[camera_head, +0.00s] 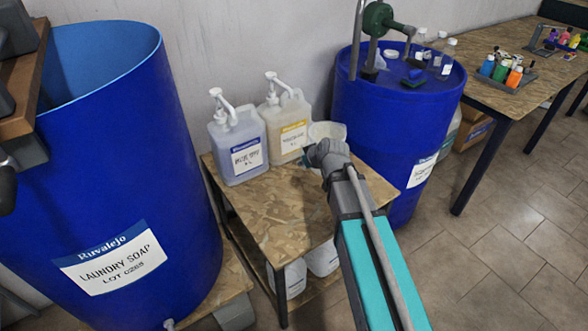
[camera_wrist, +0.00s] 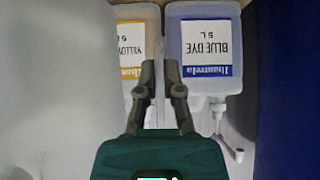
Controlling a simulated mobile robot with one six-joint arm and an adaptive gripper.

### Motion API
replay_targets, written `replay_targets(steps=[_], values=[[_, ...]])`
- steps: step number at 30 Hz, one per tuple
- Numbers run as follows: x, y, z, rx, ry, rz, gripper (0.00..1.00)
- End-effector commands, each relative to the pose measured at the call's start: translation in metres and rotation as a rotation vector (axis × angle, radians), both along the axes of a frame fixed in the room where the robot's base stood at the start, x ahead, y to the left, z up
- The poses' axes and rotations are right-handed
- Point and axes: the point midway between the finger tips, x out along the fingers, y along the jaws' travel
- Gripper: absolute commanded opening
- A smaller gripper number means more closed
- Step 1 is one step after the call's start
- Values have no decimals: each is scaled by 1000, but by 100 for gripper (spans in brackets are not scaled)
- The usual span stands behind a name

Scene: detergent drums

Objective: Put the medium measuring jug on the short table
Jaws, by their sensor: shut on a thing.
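A pale translucent measuring jug (camera_head: 328,129) shows behind my gripper in the head view. It also fills the left of the wrist view as a blurred pale wall (camera_wrist: 60,95). My gripper (camera_head: 322,152) is shut on it; in the wrist view the fingers (camera_wrist: 160,85) pinch a thin pale part. The short table (camera_head: 270,213) is the low chipboard one under and left of my gripper. The jug is over or near its back right end. Its lower part is hidden, so I cannot tell whether it touches the tabletop.
Blue dye (camera_head: 238,146) and yellow dye (camera_head: 286,125) pump bottles stand at the table's back. A laundry soap drum (camera_head: 130,170) is left. A blue drum (camera_head: 395,120) carrying bottles and a pump is right. The table's front half is clear. A longer table (camera_head: 500,98) stands farther right.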

Motion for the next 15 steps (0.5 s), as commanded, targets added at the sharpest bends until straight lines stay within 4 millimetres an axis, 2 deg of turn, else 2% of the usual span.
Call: replay_targets(steps=[1, 12, 15], values=[[11, 3, -7, -1, 0, 1, 0], [69, 26, -35, -1, -1, -1, 0], [73, 28, -46, -1, 0, -2, 0]])
